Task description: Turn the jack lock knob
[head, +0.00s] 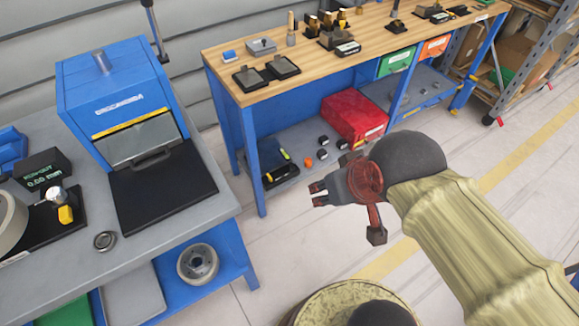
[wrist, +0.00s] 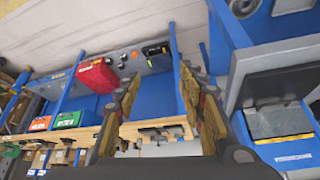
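My gripper (head: 317,194) hangs in the air over the aisle, between the grey-topped bench and the wooden workbench. In the wrist view its two fingers (wrist: 160,80) are well apart with nothing between them. I cannot pick out a part that is clearly the jack lock knob. On the left of the grey bench (head: 205,215) a silver ball-shaped part with a yellow piece (head: 64,206) stands on a black base. A small dark round part (head: 104,240) lies near the bench's front. My gripper is apart from all of these.
A blue machine (head: 110,85) with a black plate (head: 160,188) stands on the grey bench. The wooden workbench (head: 300,68) holds several small fixtures. A red bin (head: 354,114) sits on its lower shelf. Shelving (head: 535,60) stands at far right. The floor between is clear.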

